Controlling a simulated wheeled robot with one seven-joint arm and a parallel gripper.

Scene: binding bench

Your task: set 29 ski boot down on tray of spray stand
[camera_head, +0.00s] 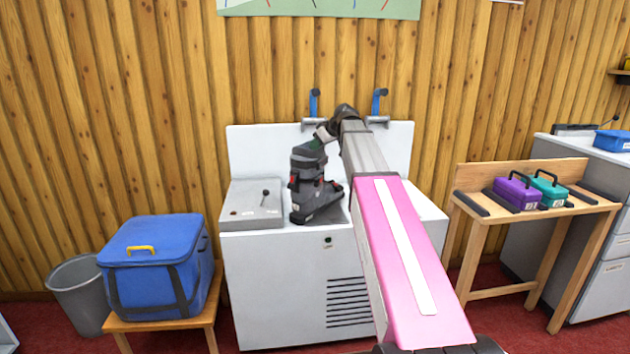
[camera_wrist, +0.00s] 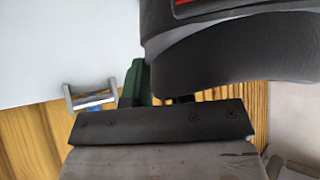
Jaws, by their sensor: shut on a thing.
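A dark grey ski boot (camera_head: 308,186) with red details stands upright over the top of the white spray stand (camera_head: 290,270). In the head view my gripper (camera_head: 324,134) is at the upper cuff of the boot, shut on it. In the wrist view the boot's dark cuff (camera_wrist: 230,50) fills the upper right, beside a dark gripper part. The sole appears at the level of the tray surface, but I cannot tell whether it touches. My arm hides the right part of the tray.
A grey control box (camera_head: 252,204) with a small lever is left of the boot on the stand. Two blue-handled spray fittings (camera_head: 314,103) are at the back panel. A blue cooler bag (camera_head: 155,265) sits on a bench at left. A wooden table (camera_head: 535,205) holds purple and teal boxes.

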